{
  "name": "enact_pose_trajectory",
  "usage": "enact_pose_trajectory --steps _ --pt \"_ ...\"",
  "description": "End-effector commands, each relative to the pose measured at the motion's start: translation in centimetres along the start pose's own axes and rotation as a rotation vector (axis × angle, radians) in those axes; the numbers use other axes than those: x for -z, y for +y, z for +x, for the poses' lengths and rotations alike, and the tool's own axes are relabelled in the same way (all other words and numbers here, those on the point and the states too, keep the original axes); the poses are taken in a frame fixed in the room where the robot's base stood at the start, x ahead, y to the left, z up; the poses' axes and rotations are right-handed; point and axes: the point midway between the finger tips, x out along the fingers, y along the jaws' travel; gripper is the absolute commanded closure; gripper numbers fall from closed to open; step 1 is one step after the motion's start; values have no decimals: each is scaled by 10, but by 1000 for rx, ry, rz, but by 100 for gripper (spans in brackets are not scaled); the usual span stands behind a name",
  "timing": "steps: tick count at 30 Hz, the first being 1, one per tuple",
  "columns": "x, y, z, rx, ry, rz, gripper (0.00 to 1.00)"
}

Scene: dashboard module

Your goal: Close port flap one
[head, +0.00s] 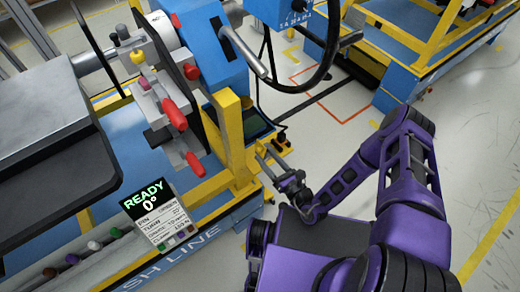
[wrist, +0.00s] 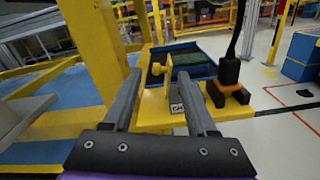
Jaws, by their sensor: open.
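My gripper (head: 270,163) is at the yellow frame's lower right corner; in the wrist view it is open and empty (wrist: 160,90). Between and beyond its fingers stands a small upright yellow plate (wrist: 168,95) with a round yellow knob (wrist: 157,69), apart from the fingers as far as I can tell. Behind it is a blue-rimmed tray (wrist: 207,46) with a dark green inside. A small dark numbered label (wrist: 177,108) is by the plate's foot. I cannot tell for certain which part is port flap one.
A black and orange plug (wrist: 228,82) with a black cable stands right of the fingers. A yellow post (wrist: 92,50) rises close on the left. A READY sign (head: 150,205) and red-handled clamps (head: 175,114) are on the station. Open floor lies to the right.

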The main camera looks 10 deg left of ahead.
Motion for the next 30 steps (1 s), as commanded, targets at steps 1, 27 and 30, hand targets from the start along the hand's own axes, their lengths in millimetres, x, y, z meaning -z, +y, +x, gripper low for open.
enact_pose_trajectory --steps 1,27,30 --pt "1 0 10 -2 0 -2 43" --pt "0 0 45 0 1 0 88" --pt "0 0 45 0 1 0 100"
